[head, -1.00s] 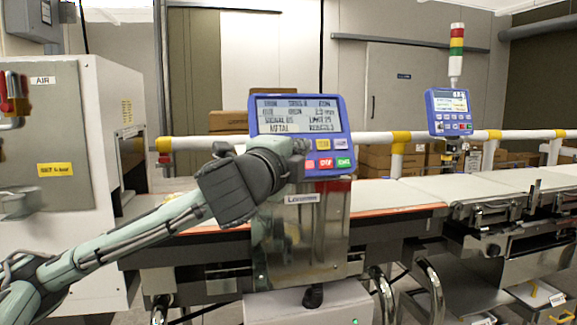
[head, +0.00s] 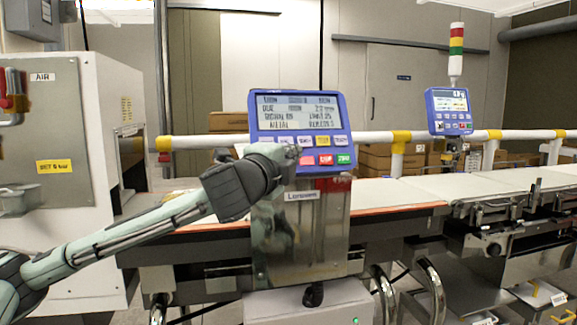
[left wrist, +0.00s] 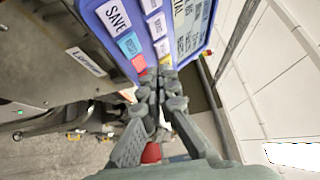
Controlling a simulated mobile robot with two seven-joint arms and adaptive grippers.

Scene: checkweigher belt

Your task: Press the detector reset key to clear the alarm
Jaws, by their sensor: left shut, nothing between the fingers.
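The blue detector panel (head: 345,125) has a lit text display (head: 300,112) with keys below it. Its upper row has white keys and a yellow key (head: 323,140); below are a pink key (head: 308,160), a red key (head: 325,160) and a green key (head: 343,158). I cannot read which is reset. My left gripper (head: 296,155) is shut and empty at the panel's lower left, hiding part of it. My right gripper is not in view.
A steel housing (head: 305,235) stands under the panel, with the conveyor belt (head: 400,188) running right. A second blue panel (head: 449,112) and a stack light (head: 456,50) stand farther right. A white-and-yellow rail (head: 370,137) runs behind. A cabinet (head: 60,130) is at left.

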